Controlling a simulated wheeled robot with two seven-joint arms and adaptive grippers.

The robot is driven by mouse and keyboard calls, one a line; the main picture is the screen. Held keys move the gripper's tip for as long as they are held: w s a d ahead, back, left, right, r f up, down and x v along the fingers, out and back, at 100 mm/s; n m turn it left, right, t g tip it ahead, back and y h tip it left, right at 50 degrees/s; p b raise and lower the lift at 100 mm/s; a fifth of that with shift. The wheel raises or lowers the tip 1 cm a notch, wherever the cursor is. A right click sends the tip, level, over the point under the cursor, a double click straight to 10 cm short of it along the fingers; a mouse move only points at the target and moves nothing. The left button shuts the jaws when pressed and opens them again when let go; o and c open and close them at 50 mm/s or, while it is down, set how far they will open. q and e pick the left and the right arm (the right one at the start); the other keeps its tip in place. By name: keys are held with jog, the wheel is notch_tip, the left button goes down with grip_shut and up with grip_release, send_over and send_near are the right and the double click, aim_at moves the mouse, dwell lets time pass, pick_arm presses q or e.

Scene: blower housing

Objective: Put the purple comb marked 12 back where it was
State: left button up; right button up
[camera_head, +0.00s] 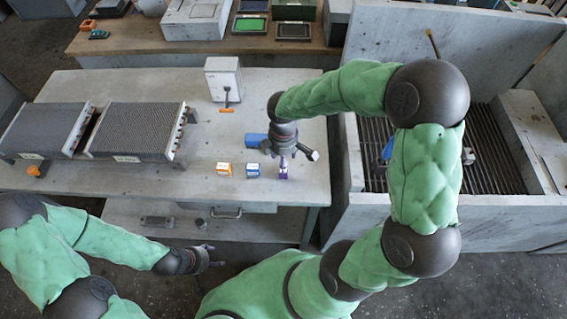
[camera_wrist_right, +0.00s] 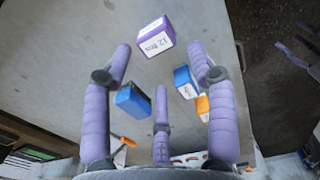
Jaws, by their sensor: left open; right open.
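The purple comb marked 12 (camera_head: 283,173) stands on the grey workbench near its front edge. It is a small purple block with a white label in the right wrist view (camera_wrist_right: 155,40). My right gripper (camera_head: 289,158) is above the bench just behind it, partly covering it in the head view. In the right wrist view, its fingers (camera_wrist_right: 160,76) are spread with nothing between them, and the comb lies beyond the fingertips. My left gripper (camera_head: 208,258) is open and empty, low in front of the bench.
A blue-and-white block (camera_head: 253,170) and an orange block (camera_head: 224,169) stand left of the comb. A blue block (camera_head: 256,140) lies behind them. Two ribbed grey units (camera_head: 130,130) occupy the bench's left. A grey switch box (camera_head: 223,78) stands behind. A walled grated bay (camera_head: 345,150) adjoins at right.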

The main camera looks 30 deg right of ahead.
jog(key=shift+r+p, duration=0.3)
jog(key=shift+r, duration=1.75)
jog(key=shift+s+f, duration=0.1)
